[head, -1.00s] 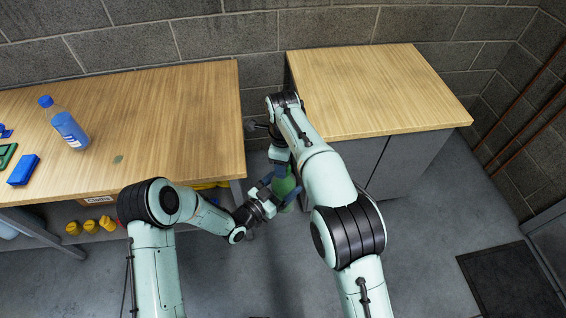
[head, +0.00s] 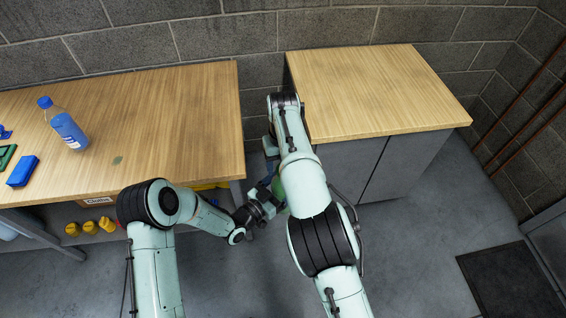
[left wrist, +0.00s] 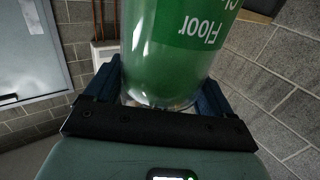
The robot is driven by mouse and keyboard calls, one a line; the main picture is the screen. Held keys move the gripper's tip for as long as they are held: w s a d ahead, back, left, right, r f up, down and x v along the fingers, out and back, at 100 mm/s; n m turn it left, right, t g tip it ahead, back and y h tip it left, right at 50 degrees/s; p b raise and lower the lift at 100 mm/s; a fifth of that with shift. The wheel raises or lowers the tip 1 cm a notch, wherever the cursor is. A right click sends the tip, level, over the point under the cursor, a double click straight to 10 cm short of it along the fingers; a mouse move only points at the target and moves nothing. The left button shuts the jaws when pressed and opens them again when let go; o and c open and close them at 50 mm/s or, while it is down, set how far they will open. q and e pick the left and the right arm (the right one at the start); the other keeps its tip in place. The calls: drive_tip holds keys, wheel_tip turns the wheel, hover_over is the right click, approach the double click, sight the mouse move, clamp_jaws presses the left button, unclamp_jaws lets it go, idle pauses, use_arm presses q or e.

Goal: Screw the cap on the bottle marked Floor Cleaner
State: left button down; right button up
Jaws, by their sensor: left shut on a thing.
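The green bottle (left wrist: 172,55) fills the upper middle of the left wrist view, with white lettering that reads "Floor" and part of another word, upside down there. My left gripper (left wrist: 160,98) is shut on it, with one blue finger on each side. In the head view only a sliver of the green bottle (head: 279,192) shows between my left gripper (head: 268,196) and my right arm. My right gripper (head: 270,160) is above the bottle, mostly behind my right arm, so its jaws cannot be judged. The bottle's top and any cap are hidden.
A wooden table (head: 190,120) stands at left, holding a clear bottle of blue liquid (head: 66,128), a blue block (head: 23,170) and green items. Yellow items sit on its lower shelf. A wood-topped cabinet (head: 370,85) stands at right. The floor between them is open.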

drive_tip(key=shift+r, duration=2.25)
drive_tip(key=shift+c, duration=0.4)
